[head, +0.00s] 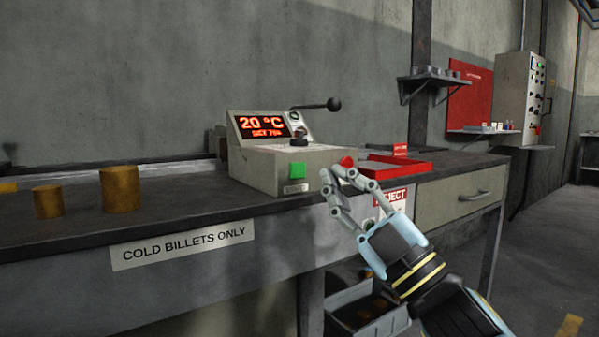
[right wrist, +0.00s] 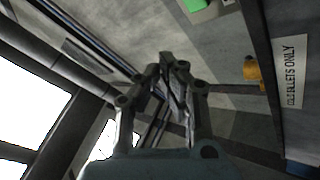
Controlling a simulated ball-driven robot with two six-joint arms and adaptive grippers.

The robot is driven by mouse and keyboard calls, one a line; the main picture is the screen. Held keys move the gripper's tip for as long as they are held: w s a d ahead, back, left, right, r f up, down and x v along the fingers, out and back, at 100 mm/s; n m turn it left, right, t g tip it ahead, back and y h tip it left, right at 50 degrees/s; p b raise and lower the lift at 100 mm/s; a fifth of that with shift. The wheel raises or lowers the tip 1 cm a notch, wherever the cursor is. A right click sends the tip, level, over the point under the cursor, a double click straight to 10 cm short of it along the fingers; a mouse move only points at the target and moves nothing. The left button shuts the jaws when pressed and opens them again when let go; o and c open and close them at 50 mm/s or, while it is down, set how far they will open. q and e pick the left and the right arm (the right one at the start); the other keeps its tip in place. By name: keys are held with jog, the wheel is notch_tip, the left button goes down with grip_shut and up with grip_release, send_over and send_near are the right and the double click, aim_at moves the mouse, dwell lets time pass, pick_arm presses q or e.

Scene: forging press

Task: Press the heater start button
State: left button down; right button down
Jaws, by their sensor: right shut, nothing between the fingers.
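The heater unit (head: 262,168) is a grey box on the bench, with a lit display reading 20 °C above a second, smaller line. A green square button (head: 297,169) is on its front face. A red button-like part (head: 347,161) shows at the box's right end, partly covered by my fingers. My right gripper (head: 327,181) is shut and empty, with its tips just right of the green button, apparently short of the face. In the right wrist view its closed fingers (right wrist: 175,75) show, and a green patch (right wrist: 195,4), likely the button, is at the top edge. My left gripper is not in view.
Two brass-coloured billets (head: 121,189) stand on the bench at left, above a "COLD BILLETS ONLY" sign (head: 182,248). A lever with a black knob (head: 333,104) rises behind the heater. A red tray (head: 398,170) lies right of it. A grey bin (head: 362,308) is below.

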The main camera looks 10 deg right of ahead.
aim_at(305, 173)
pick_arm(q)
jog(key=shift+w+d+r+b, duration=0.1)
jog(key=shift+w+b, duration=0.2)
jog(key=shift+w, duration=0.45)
pick_arm(e)
jog(key=shift+w+a, duration=0.4)
jog(key=shift+w, duration=0.7)
jog(key=shift+w+a, duration=0.4)
jog(key=shift+w, duration=0.7)
jog(key=shift+w+a, duration=0.4)
jog(key=shift+w, duration=0.7)
jog(key=shift+w, duration=0.15)
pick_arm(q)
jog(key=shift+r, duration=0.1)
pick_arm(e)
jog(key=shift+w+a, duration=0.15)
jog(key=shift+w, duration=0.05)
jog(key=shift+w+a, duration=0.1)
jog(key=shift+w, duration=0.3)
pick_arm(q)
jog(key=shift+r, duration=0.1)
pick_arm(e)
jog(key=shift+s, duration=0.1)
pick_arm(q)
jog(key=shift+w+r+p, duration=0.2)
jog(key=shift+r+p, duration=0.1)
jog(key=shift+p, duration=0.2)
pick_arm(e)
jog(key=shift+s+d, duration=0.25)
jog(key=shift+s, duration=0.45)
